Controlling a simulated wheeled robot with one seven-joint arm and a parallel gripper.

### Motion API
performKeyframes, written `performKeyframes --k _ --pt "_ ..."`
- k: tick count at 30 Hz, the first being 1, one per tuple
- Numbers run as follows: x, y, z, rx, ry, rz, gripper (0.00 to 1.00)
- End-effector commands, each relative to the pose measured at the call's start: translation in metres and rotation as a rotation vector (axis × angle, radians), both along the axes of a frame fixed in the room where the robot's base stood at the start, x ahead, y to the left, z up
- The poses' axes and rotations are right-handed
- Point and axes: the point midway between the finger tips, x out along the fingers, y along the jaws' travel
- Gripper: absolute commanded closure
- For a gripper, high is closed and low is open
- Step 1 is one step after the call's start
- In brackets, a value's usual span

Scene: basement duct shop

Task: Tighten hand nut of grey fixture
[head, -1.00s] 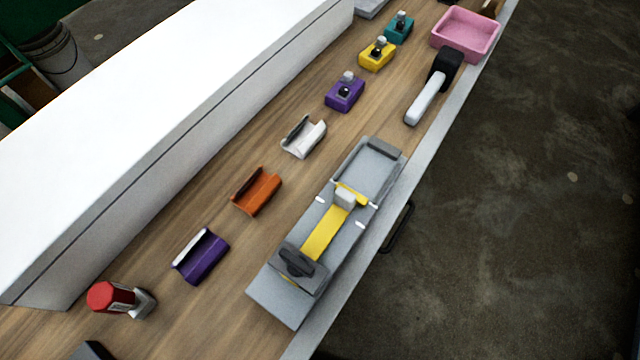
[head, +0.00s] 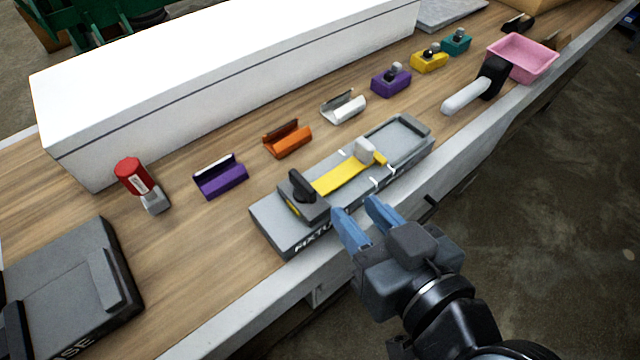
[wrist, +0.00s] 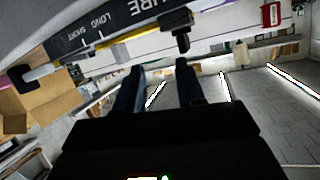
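The grey fixture (head: 275,222) lies along the front edge of the bench, with a yellow strip (head: 340,178) and a light grey block on it. Its black hand nut (head: 302,186) stands on the near-left end; it also shows in the wrist view (wrist: 182,42). My gripper (head: 357,215) is in front of the fixture, just right of the hand nut and apart from it. Its two blue fingers are spread with nothing between them. In the wrist view the fingers (wrist: 160,75) point toward the fixture's lettered side.
Purple (head: 220,177), orange (head: 287,139) and white (head: 343,106) channel pieces lie behind the fixture. A red-topped tool (head: 133,177) and a dark grey case (head: 70,290) are at left. A white-handled tool (head: 470,95) and pink bin (head: 522,60) are at right. A long white box (head: 230,75) blocks the back.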

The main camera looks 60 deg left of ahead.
Motion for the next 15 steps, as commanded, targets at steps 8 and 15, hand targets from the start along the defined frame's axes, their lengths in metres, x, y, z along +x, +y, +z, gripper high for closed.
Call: performKeyframes --k 8,15 --pt "-0.016 0.024 0.013 -0.060 -0.105 0.256 0.62" --pt "-0.021 0.046 0.006 -0.066 -0.112 0.277 0.62"
